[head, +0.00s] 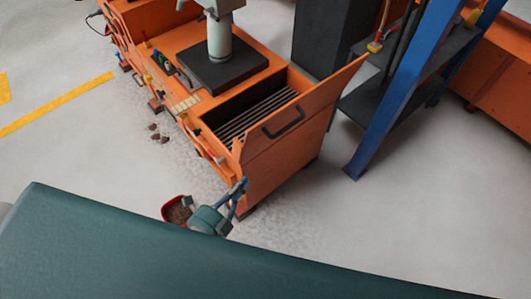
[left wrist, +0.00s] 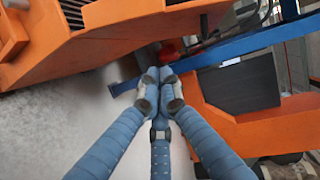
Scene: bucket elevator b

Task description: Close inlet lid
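The inlet lid (head: 290,120) is an orange panel with a black handle (head: 283,122). It stands open and tilted at the near right edge of the orange machine's inlet. The open inlet shows a dark grate of parallel bars (head: 258,118). My left gripper (head: 241,186) is beside the machine's near corner, low and outside the lid. In the left wrist view its blue fingers (left wrist: 159,76) come together at the tips with nothing seen between them. Orange panels of the machine (left wrist: 110,40) fill the upper left there. My right gripper is not in view.
A red container of brown material (head: 177,210) is on the floor left of my left gripper. Brown lumps (head: 157,134) lie on the floor beside the machine. A blue post (head: 400,95) stands right of the lid. Open grey floor lies right of the machine.

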